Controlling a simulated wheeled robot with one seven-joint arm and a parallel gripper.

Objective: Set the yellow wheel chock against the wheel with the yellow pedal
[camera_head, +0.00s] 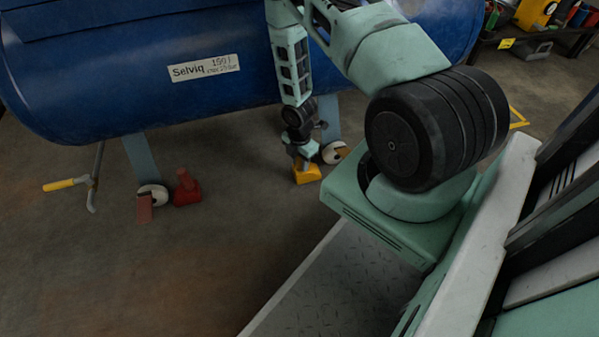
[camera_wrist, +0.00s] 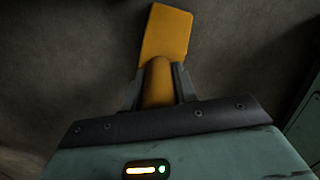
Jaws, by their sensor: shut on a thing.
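The yellow wheel chock (camera_head: 309,175) is at floor level beneath my gripper (camera_head: 304,161), just left of the right caster wheel (camera_head: 331,154). In the wrist view, my gripper (camera_wrist: 160,90) is shut on the chock's upright grip, and the chock's flat wedge (camera_wrist: 166,32) extends beyond the fingers. I cannot tell whether the chock touches the floor or the wheel. The right wheel has a small brownish-yellow pedal (camera_head: 344,149), partly hidden by my arm. The left caster wheel (camera_head: 153,192) has a reddish pedal (camera_head: 145,210).
A red chock (camera_head: 187,190) stands on the floor beside the left wheel. The wheels carry a blue tank (camera_head: 120,75) on legs. A tow handle with a yellow grip (camera_head: 60,185) sticks out at left. The floor in front is clear. A shelf with tools stands at the upper right.

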